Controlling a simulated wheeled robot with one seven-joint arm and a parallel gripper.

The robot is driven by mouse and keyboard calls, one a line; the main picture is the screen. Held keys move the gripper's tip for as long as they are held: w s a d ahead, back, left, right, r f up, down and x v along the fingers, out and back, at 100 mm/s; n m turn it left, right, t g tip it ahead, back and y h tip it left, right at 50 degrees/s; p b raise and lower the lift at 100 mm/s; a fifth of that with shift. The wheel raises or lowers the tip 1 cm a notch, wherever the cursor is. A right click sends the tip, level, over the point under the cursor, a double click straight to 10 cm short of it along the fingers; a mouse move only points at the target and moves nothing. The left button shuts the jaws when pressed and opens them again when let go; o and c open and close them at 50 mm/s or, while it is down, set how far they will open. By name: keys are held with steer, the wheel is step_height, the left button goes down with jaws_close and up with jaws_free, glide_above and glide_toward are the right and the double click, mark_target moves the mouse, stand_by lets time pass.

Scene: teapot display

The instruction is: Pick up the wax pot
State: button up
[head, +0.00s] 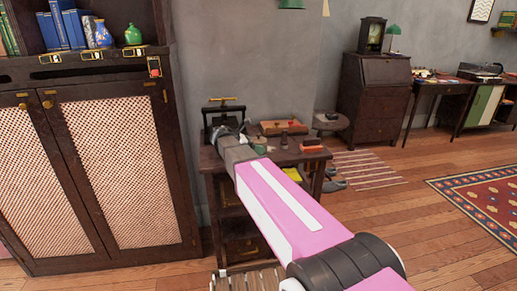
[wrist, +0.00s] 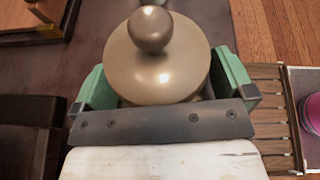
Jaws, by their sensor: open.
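The wax pot, by its looks a round bronze-coloured vessel with a ball knob on top (wrist: 160,75), stands on the dark table (head: 208,160) in the wrist view. My gripper (wrist: 166,80) is open, with one green finger on each side of the pot's body. The pot is between the fingers; whether either finger touches it I cannot tell. Its lower part is hidden by its own wide top and my gripper. In the head view my gripper (head: 230,140) is over the left part of the table, and I cannot make out the pot there.
A black press with a brass handle (head: 222,112) stands at the table's back left. A wooden box (head: 283,127), a small dark item (head: 284,141) and a red-topped item (head: 312,146) stand further right. A tall cabinet (head: 110,170) is left. A slatted wooden piece (wrist: 272,110) is low beside the table.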

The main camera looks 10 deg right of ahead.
steer(key=c, duration=1)
steer(key=shift+r, duration=0.15)
